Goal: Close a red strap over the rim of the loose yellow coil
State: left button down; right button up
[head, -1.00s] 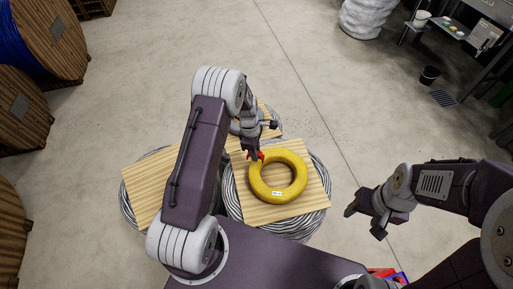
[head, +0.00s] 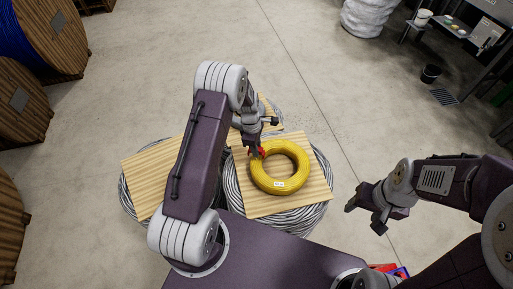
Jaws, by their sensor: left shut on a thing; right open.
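The yellow coil (head: 292,182) lies flat on a wooden board (head: 265,207) that rests on a grey cable coil. It has a small white label on its near side. My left gripper (head: 258,149) is at the coil's far-left rim, shut on a small red strap (head: 257,154). The strap is at the rim; whether it wraps around it is too small to tell. My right gripper (head: 364,216) is open and empty, out over the floor to the right of the board.
More boards (head: 150,172) on grey coils lie to the left and behind. Large wooden cable reels (head: 20,108) stand at the left edge. Red and blue items (head: 388,270) are at the bottom near my base. A bench (head: 467,35) and dark bucket (head: 431,73) stand upper right. The floor between is clear.

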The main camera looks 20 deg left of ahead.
pick_arm(q)
jog(key=shift+w+f, duration=0.1)
jog(key=shift+w+f, duration=0.2)
jog(key=shift+s+r, duration=0.1)
jog(key=shift+f, duration=0.2)
jog(key=shift+f+b, duration=0.55)
jog(key=shift+f, duration=0.05)
jog(key=shift+s+f, duration=0.1)
jog(key=shift+f, duration=0.2)
jog(key=shift+f, duration=0.1)
dwell(0.4)
